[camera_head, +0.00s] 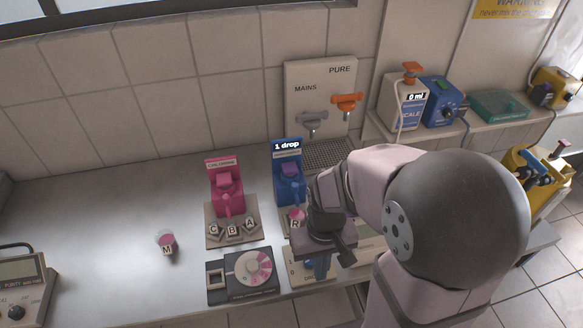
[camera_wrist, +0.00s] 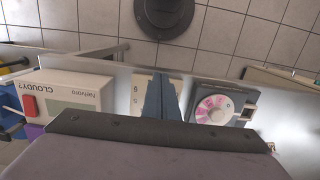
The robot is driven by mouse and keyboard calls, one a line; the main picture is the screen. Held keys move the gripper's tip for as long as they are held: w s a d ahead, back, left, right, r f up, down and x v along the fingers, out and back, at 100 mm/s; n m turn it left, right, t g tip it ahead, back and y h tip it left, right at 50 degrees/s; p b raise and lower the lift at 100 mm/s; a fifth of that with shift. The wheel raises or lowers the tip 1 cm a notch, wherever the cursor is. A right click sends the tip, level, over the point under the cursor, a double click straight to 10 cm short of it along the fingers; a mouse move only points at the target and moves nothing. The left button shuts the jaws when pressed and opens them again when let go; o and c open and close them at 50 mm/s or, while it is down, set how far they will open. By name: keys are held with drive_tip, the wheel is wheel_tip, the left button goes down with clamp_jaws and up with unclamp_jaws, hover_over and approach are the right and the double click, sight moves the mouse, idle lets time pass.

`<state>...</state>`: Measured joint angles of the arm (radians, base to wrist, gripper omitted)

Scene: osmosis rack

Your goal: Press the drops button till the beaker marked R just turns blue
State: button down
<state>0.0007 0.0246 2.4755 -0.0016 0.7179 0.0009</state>
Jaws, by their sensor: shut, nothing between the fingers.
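The beaker marked R (camera_head: 295,221) stands under the blue dispenser (camera_head: 288,185), partly hidden by my arm; its visible contents look pink. The dispenser's display (camera_head: 286,145) reads "1 drop". A cream panel (camera_head: 296,276) with partly covered lettering lies at the counter front, below the dispenser. My gripper (camera_head: 319,270) points down over this panel, with its blue fingers together and empty. The fingers also show in the wrist view (camera_wrist: 163,98), in front of the panel (camera_wrist: 136,93). They hide the panel's middle, so I cannot see the drops button or tell whether they touch it.
A pink dispenser (camera_head: 224,188) holds tiles C, B and A at its foot. A dial box (camera_head: 241,274) sits just left of the panel. A "CLOUDY?" box (camera_wrist: 65,97) shows in the wrist view.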

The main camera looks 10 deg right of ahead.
drive_tip(key=w+r+t, duration=0.1)
drive_tip(key=w+r, duration=0.1)
drive_tip(key=w, duration=0.5)
drive_tip(key=w+r+t, duration=0.1)
drive_tip(key=w+r, duration=0.1)
drive_tip(key=w, duration=0.5)
drive_tip(key=w+r+t+b, duration=0.1)
drive_tip(key=w+r, duration=0.1)
drive_tip(key=w, duration=0.5)
drive_tip(key=shift+r, duration=0.35)
drive_tip(key=w+r+t, duration=0.1)
drive_tip(key=w+r, duration=0.5)
drive_tip(key=r, duration=0.7)
